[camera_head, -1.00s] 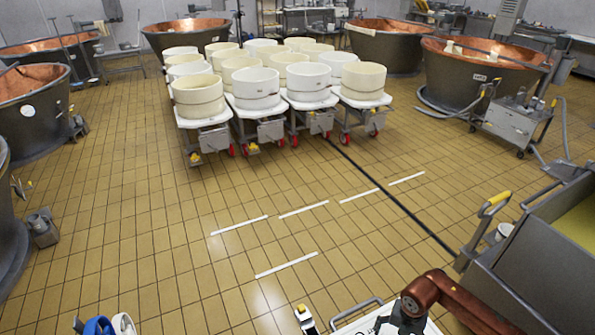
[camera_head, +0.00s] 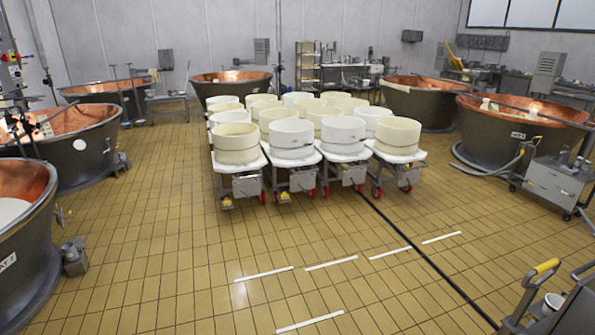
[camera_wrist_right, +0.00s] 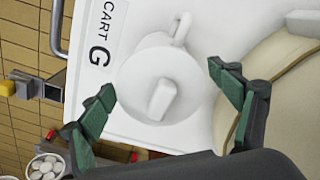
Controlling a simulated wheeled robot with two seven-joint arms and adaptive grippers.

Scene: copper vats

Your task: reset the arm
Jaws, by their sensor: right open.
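My right gripper (camera_wrist_right: 160,80) shows in the right wrist view, with two dark fingers with green pads spread apart and nothing between them. Beyond it is a white cart top (camera_wrist_right: 108,105) marked "CART G". A white round piece with a raised grip (camera_wrist_right: 160,90) lies on that top, in line with the gap between the fingers; contact cannot be told. Part of a cream round tub (camera_wrist_right: 295,100) shows behind the right-hand finger. Neither arm shows in the head view, and my left gripper is in neither current view.
Several white-topped carts (camera_head: 295,158) with round tubs stand mid-room. Copper-lined vats (camera_head: 520,120) line the sides and back. A grey cart with a yellow handle (camera_head: 548,267) is at the lower right. The tiled floor (camera_head: 180,240) in front is mostly clear, with white line marks.

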